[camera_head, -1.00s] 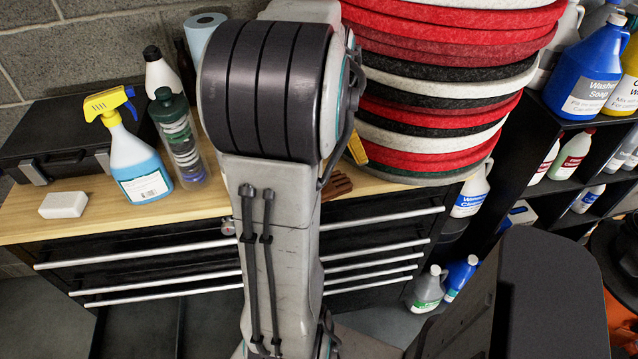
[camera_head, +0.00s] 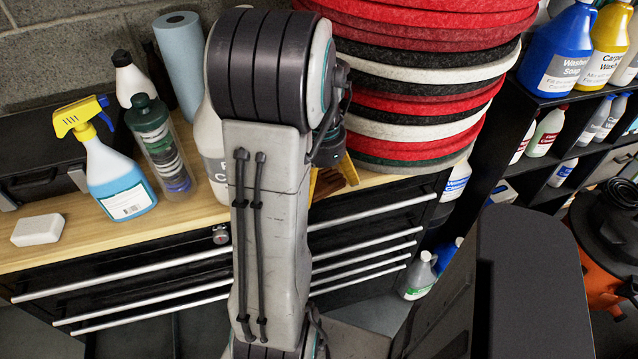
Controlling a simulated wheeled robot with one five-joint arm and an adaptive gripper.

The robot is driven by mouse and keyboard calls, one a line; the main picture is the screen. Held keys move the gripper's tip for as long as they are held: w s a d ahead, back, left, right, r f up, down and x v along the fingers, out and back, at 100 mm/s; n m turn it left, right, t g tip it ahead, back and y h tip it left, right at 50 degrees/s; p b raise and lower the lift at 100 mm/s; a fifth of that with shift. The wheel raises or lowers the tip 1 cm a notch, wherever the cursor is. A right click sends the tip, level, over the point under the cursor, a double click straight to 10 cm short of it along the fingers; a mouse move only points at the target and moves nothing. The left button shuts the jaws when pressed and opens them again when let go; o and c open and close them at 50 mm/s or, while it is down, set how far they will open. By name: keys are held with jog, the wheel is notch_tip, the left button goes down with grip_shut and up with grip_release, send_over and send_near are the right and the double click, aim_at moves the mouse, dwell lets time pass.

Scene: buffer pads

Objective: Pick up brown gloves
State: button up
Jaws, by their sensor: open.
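A small brown patch (camera_head: 328,182) shows on the wooden bench top (camera_head: 205,210), just right of my arm. It may be part of the brown gloves, but my arm covers most of that spot and I cannot make out its full shape. My upright arm fills the middle of the view.
A spray bottle (camera_head: 118,178), a clear bottle of discs (camera_head: 160,150), a white block (camera_head: 38,230) and a blue roll (camera_head: 181,60) stand left of my arm. A tall stack of red, black and white pads (camera_head: 430,100) stands right. Drawers with long handles (camera_head: 150,268) lie below.

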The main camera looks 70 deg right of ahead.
jog(key=shift+f, duration=0.45)
jog(key=c, duration=1.1)
